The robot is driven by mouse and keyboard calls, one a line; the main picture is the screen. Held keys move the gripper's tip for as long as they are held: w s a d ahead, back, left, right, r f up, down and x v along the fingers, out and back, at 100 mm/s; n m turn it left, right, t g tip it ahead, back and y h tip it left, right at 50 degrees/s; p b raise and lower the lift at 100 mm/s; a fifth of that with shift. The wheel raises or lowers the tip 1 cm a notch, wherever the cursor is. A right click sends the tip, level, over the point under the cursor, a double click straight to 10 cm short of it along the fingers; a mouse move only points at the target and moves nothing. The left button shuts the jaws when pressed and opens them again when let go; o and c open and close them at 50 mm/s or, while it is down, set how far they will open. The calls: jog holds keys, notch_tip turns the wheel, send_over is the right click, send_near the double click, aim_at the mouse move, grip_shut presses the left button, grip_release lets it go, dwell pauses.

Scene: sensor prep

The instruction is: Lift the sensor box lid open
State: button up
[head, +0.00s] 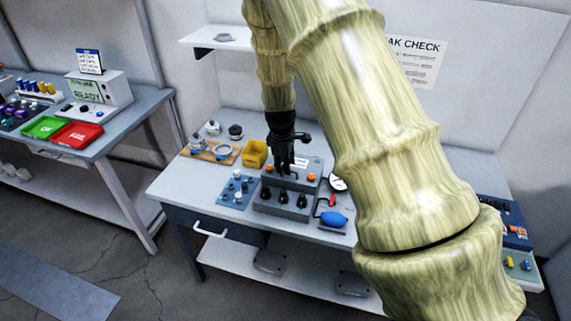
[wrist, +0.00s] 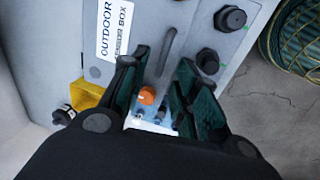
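The grey sensor box (head: 284,207) stands on the workbench, with black connectors along its front and orange knobs on top. In the wrist view its grey surface (wrist: 199,25) carries a white label (wrist: 115,30) reading "OUTDOOR" and "BOX", and a dark bar-like handle (wrist: 166,52). My gripper (head: 284,170) points down at the top of the box. In the wrist view my gripper (wrist: 157,66) has its fingers spread, with an orange knob (wrist: 147,95) seen between them. The fingers hold nothing. Whether they touch the box cannot be told; the lid seam is unclear.
A yellow bin (head: 255,154) and a wooden board with fittings (head: 211,151) lie left of the box. A blue plate with knobs (head: 237,190) is beside it. A blue bulb (head: 333,219) lies to its right. A wall shelf (head: 228,38) hangs behind.

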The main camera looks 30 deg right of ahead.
jog(key=shift+w+d+f, duration=0.1)
jog(key=shift+d+f, duration=0.05)
jog(key=shift+f, duration=0.7)
grip_shut()
